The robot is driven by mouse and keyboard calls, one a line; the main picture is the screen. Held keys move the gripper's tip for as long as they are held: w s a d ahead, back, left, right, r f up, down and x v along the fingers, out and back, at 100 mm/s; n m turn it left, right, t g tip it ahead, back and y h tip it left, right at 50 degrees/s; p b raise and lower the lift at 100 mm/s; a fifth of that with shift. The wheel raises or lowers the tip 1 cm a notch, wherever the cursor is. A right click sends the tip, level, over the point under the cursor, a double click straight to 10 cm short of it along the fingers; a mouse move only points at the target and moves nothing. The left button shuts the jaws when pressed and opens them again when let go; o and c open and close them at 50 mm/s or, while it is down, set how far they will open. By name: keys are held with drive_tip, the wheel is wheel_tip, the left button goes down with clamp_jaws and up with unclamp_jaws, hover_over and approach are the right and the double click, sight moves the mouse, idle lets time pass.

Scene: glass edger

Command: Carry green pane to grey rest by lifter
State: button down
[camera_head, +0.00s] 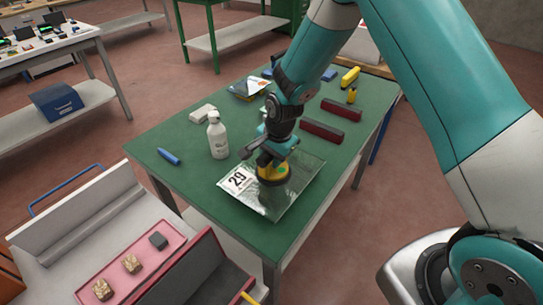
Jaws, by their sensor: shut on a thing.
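The pane (303,174) is a clear, faintly green sheet of glass with a white label reading 29 at its left corner. It lies flat on or just above the green bench, near its front edge; I cannot tell whether it touches. The lifter (271,173), yellow and black with a green spot, sits on the middle of the pane. My gripper (270,154) is shut on the top of the lifter, and my fingers partly hide it. A dark grey sloped panel with a dark red edge (195,278) stands at the bottom; I cannot tell whether it is the grey rest.
A white bottle (218,138) stands close left of the pane. Two dark red bars (321,131) lie behind it on the bench (180,186). A blue marker (169,156) lies at the left. A pink tray (133,262) with several small blocks stands at the lower left.

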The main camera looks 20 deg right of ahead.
drive_tip(key=shift+f, duration=0.25)
drive_tip(key=c, duration=0.8)
unclamp_jaws()
drive_tip(key=shift+o, duration=0.5)
drive_tip(key=shift+f, duration=0.1)
wheel_tip(320, 180, up, 17)
drive_tip(key=s+d+b, duration=0.2)
drive_tip(key=s, duration=0.1)
drive_tip(key=shift+a, duration=0.1)
